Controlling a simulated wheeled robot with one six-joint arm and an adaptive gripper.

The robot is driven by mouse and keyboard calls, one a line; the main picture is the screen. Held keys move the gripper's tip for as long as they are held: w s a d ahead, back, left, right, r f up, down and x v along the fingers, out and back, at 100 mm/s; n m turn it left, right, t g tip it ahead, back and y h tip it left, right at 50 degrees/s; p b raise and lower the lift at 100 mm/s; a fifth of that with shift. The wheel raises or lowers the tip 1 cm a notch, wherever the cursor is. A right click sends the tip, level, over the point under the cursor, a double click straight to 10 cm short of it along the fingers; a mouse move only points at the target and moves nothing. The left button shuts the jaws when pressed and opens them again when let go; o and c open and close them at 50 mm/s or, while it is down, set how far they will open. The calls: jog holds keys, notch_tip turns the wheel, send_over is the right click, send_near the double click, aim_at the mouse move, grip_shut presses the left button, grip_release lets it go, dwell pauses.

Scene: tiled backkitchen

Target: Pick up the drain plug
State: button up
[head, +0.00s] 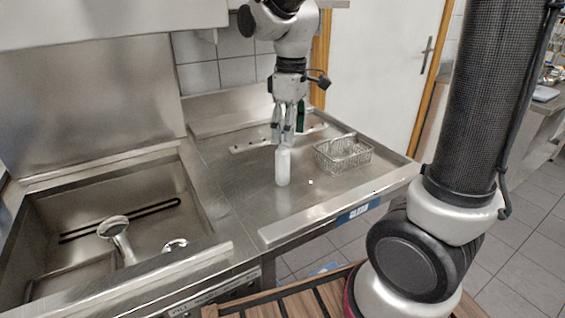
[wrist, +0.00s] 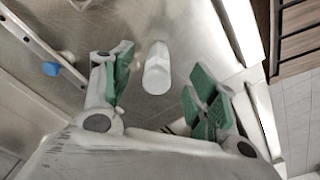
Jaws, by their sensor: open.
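A white, upright, bottle-like cylinder (head: 283,167) stands on the steel worktop. I cannot tell for sure whether it is the drain plug; no other thing shows clearly as one. My gripper (head: 283,143) hangs right above it, pointing down. In the wrist view the green-padded fingers (wrist: 160,95) are spread apart and empty. The white cylinder (wrist: 157,70) shows beyond the fingertips, in line with the gap between them. I cannot tell whether the fingers reach around its top. A tiny white spot (head: 310,182) lies to its right, too small to name.
A wire basket (head: 343,153) stands to the right on the worktop (head: 235,190). A dark green bottle-like thing (head: 301,116) is behind my gripper. A deep basin (head: 50,215) lies to the left. A blue item (wrist: 50,69) shows at the rail in the wrist view.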

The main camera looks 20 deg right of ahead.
aim_at(283, 159)
jog(key=shift+w+a+f+n, duration=0.35)
jog(key=shift+a+f, duration=0.1)
jog(key=shift+a, duration=0.2)
jog(key=shift+w+a+f, duration=0.1)
jog(key=shift+a+f, duration=0.1)
jog(key=shift+f, duration=0.15)
jog(key=f, duration=0.7)
jog(key=shift+w+d+f, duration=0.1)
jog(key=shift+d+f, duration=0.1)
jog(key=shift+d, duration=0.1)
jog(key=shift+c, duration=0.4)
jog(key=c, duration=1.1)
